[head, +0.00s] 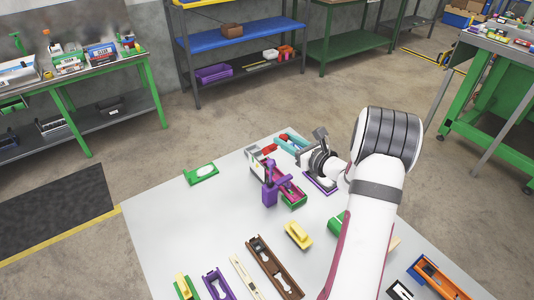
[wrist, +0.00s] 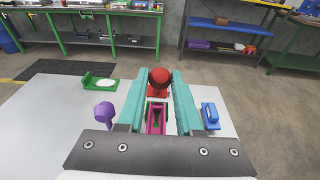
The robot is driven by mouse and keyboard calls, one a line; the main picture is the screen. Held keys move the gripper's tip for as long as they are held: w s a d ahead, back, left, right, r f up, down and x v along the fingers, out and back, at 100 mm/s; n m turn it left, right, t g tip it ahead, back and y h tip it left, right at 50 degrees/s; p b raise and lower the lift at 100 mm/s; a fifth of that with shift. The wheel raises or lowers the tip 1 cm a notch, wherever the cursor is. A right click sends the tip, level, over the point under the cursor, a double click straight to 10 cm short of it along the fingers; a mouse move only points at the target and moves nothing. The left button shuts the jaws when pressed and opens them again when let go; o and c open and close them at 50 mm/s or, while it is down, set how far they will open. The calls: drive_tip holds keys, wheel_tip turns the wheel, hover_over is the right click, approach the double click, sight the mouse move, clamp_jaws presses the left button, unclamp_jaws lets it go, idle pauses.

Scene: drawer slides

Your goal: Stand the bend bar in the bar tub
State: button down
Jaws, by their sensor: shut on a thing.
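My gripper (head: 276,147) reaches level over the far part of the pale table. The red also shows in the head view (head: 268,150). Below the fingers stands a long magenta and green holder (head: 291,197), also in the wrist view (wrist: 155,125). A purple post with a knob (head: 270,188) stands beside it. I cannot tell which piece is the bar tub.
A green tray with a white oval (head: 201,174) lies at the table's far left. A yellow block (head: 298,235), a brown rail (head: 272,268) and other slide parts lie nearer. A blue part (wrist: 210,116) is right of my fingers. The table's left middle is clear.

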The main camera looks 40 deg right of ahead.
drive_tip(key=w+a+r+n+g+y, duration=0.3)
drive_tip(key=a+r+n+g+y, duration=0.1)
drive_tip(key=a+r, duration=2.15)
drive_tip(key=w+d+f+g, duration=0.1)
drive_tip(key=w+d+f, duration=0.35)
drive_tip(key=w, duration=0.25)
drive_tip(key=w+d+f+g, duration=0.1)
drive_tip(key=w+d+f, duration=0.35)
drive_tip(key=w, duration=0.25)
drive_tip(key=w+d+f+m+g+h, duration=0.1)
drive_tip(key=d+f+m+h, duration=0.3)
drive_tip(key=d+f, duration=1.2)
drive_tip(key=shift+w+d+f, duration=0.35)
drive_tip(key=shift+w+d, duration=0.2)
drive_tip(key=shift+d, duration=0.25)
